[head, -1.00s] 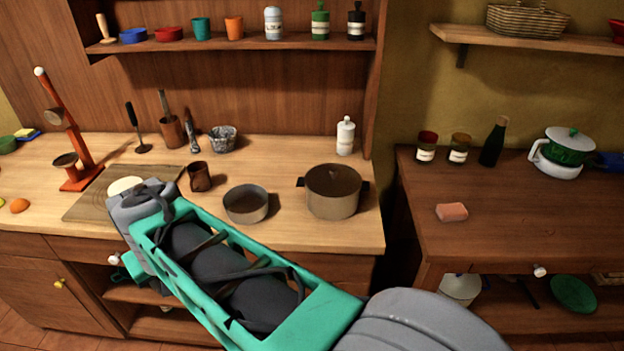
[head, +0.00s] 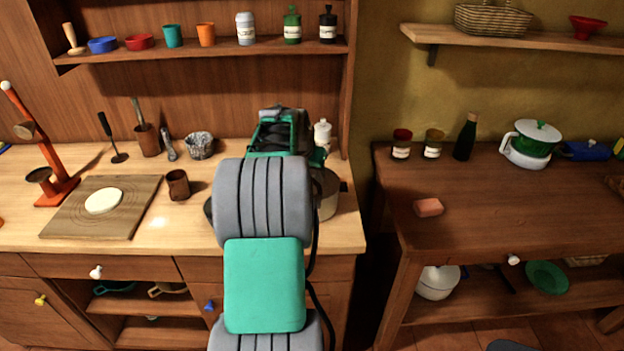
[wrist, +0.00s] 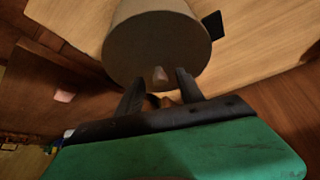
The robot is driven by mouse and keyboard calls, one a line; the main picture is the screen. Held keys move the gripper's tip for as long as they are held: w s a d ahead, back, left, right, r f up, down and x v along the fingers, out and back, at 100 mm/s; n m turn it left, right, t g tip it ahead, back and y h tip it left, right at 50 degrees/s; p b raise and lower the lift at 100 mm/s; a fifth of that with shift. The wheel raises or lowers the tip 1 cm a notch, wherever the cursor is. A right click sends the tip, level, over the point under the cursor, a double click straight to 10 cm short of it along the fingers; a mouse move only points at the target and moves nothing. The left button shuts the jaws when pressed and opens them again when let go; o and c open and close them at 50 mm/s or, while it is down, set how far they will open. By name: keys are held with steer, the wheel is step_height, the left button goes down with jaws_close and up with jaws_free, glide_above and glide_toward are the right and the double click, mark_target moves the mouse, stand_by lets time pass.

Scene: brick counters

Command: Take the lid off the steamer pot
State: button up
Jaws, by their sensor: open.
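The grey-brown pot (head: 328,196) stands on the left counter's right end, mostly hidden behind my arm in the head view. In the wrist view the pot (wrist: 155,40) fills the upper middle, with a dark side handle (wrist: 212,25) at its right. A small pale knob (wrist: 160,75) shows on it, in line with the gap between my fingertips. My gripper (wrist: 160,84) is open and empty, with one dark finger either side of the knob in the picture. I cannot tell whether they touch it. In the head view my arm hides the fingers.
A wooden board with a white disc (head: 104,201), a brown cup (head: 178,184) and a grey bowl (head: 199,145) are to the left. A white bottle (head: 322,134) stands behind the pot.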

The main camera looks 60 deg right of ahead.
steer(key=shift+d+f, duration=0.15)
jaws_close()
stand_by(0.4)
